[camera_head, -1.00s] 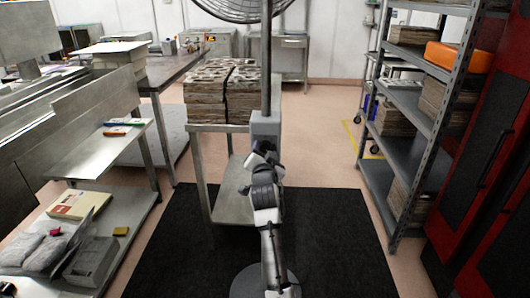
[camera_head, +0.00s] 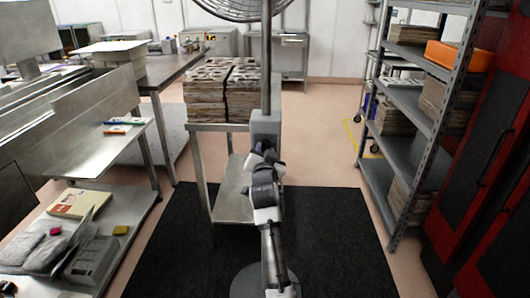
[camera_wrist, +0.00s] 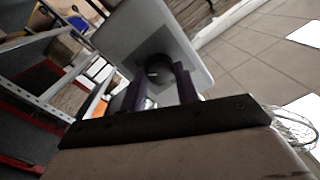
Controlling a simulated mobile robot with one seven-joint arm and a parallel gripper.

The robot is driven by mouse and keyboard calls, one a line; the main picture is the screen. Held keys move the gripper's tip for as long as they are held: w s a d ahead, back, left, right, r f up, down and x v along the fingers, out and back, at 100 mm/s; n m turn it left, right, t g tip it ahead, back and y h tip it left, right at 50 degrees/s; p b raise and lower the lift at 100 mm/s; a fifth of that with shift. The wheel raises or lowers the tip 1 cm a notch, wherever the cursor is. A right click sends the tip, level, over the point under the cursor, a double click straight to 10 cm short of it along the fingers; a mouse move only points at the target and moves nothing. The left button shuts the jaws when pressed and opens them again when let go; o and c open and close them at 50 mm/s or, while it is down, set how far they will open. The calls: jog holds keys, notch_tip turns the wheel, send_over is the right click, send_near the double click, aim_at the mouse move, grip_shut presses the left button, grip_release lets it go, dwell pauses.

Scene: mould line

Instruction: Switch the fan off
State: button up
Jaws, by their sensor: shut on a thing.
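The pedestal fan's round wire cage (camera_head: 232,8) is cut off by the top edge of the head view. Its grey pole (camera_head: 266,60) runs down to a grey control box (camera_head: 265,124), and a round grey base stands on the mat. In the wrist view the box's pale face (camera_wrist: 125,38) carries a dark round knob (camera_wrist: 158,70) with a light mark. My gripper (camera_wrist: 162,80) is shut on the knob, one dark finger on each side.
A metal table (camera_head: 198,127) with stacked moulds (camera_head: 210,95) stands just left of the fan pole. A grey shelf rack (camera_head: 425,125) and red cabinets (camera_head: 500,150) stand at the right. The black mat (camera_head: 345,235) is clear right of my arm.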

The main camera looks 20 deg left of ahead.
jog(key=n, duration=0.6)
jog(key=n+p, duration=0.1)
jog(key=n, duration=0.5)
jog(key=shift+r+h, duration=0.15)
jog(key=shift+h, duration=0.25)
jog(key=n, duration=0.6)
jog(key=shift+p, duration=0.4)
jog(key=n+p, duration=0.1)
jog(key=n, duration=0.5)
jog(key=shift+a+h, duration=0.1)
jog(key=shift+h, duration=0.3)
jog(key=o, duration=1)
